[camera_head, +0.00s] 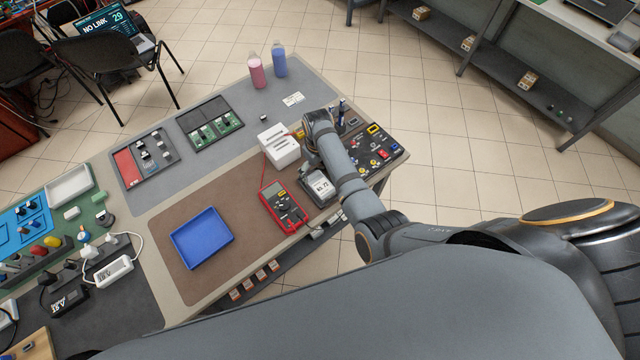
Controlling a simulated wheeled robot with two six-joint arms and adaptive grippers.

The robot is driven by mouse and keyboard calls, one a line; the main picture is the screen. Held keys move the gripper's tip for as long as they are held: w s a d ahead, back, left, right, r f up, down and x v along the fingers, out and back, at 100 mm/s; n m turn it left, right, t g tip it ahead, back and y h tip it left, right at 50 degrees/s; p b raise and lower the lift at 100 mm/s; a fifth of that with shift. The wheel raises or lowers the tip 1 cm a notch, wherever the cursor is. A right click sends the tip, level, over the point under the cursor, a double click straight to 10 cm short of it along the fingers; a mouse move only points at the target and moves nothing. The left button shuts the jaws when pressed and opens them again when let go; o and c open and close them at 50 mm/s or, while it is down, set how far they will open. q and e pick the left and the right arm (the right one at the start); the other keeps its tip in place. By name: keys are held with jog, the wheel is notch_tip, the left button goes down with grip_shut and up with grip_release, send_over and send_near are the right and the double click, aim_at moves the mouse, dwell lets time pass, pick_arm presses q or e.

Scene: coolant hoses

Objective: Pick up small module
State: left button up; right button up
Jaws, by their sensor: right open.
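My right arm reaches over the right part of the workbench, and my right gripper (303,140) is beside a white box (280,146). The wrist hides much of the gripper, and I cannot see anything held in it. No single item is clearly the small module. Small parts sit in a dark tray with a red section (126,168), and green circuit boards (216,128) lie in another dark tray. A small white-topped piece (264,117) stands alone on the grey mat. My left gripper is out of view.
An empty blue tray (202,238) and a red multimeter (283,207) lie on the brown mat. A scale (319,187) and a control panel (375,150) are close to my right arm. Pink (256,72) and blue (279,62) bottles stand at the far edge.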

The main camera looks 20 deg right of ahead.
aim_at(319, 183)
notch_tip(319, 183, down, 4)
jog(key=shift+r+b, duration=0.15)
jog(key=shift+b, duration=0.9)
jog(key=shift+f, duration=0.2)
notch_tip(319, 183, down, 5)
jog(key=b, duration=0.6)
jog(key=shift+s+d+f, duration=0.15)
jog(key=shift+f, duration=0.05)
jog(key=shift+r, duration=0.2)
jog(key=c, duration=1.4)
jog(key=shift+c, duration=1)
jog(key=shift+r, duration=0.15)
